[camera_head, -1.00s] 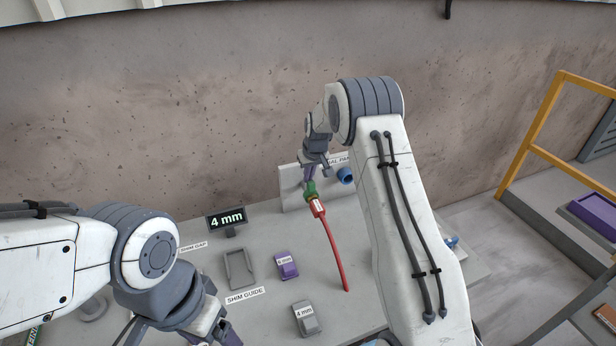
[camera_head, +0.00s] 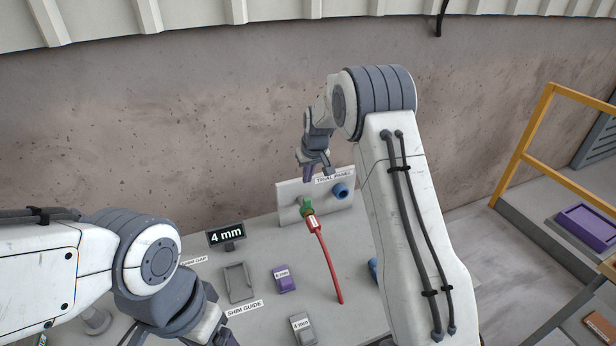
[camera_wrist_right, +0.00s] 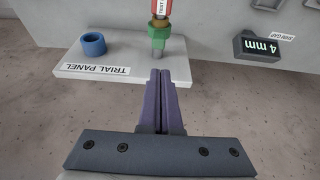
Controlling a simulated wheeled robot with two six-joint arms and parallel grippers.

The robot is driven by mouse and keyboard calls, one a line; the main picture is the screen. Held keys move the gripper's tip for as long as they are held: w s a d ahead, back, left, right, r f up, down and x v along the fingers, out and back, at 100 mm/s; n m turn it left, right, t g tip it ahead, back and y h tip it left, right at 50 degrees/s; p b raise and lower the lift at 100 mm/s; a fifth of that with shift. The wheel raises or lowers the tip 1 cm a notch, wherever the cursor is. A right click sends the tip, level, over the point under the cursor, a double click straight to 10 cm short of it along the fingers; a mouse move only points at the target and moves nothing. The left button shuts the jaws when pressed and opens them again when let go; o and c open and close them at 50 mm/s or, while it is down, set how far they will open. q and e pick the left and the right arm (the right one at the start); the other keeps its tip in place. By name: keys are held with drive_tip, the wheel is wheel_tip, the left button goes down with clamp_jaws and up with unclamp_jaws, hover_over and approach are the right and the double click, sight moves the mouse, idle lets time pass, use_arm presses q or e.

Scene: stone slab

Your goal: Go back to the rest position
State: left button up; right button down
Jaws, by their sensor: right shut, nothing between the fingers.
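My right gripper (camera_head: 308,172) hangs above the trial panel, with its purple fingers pointing down. In the right wrist view its fingers (camera_wrist_right: 160,76) are pressed together with nothing between them. The trial panel (camera_head: 290,190) is a pale upright plate. A green fitting (camera_head: 306,208) with a red tagged hose (camera_head: 328,268) is at its front, below and apart from the gripper. The fitting also shows in the right wrist view (camera_wrist_right: 159,35). My left gripper (camera_head: 222,340) is cut off at the bottom edge, so its jaw state does not show.
On the grey table (camera_head: 262,325) are a blue ring (camera_head: 341,190) on the panel, a 4 mm display (camera_head: 226,236), a shim guide (camera_head: 239,282), a purple block (camera_head: 284,279) and a grey 4 mm block (camera_head: 303,328). A yellow railing (camera_head: 530,130) stands right. The wall is behind.

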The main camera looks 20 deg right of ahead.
drive_tip(key=s+a+r+n+g+y+b, duration=0.1)
drive_tip(key=s+a+r+n+g+b, duration=0.25)
drive_tip(key=s+a, duration=1.4)
drive_tip(key=s+f+n+b, duration=0.1)
drive_tip(key=s+f+b, duration=0.1)
drive_tip(key=s, duration=1.1)
drive_tip(key=s+a+f+n+b, duration=0.1)
drive_tip(key=s+b, duration=0.3)
drive_tip(key=s, duration=0.9)
drive_tip(key=shift+s+a+f+n, duration=0.25)
drive_tip(key=shift+f+n, duration=0.1)
drive_tip(key=shift+n, duration=0.2)
drive_tip(key=shift+w+d, duration=0.1)
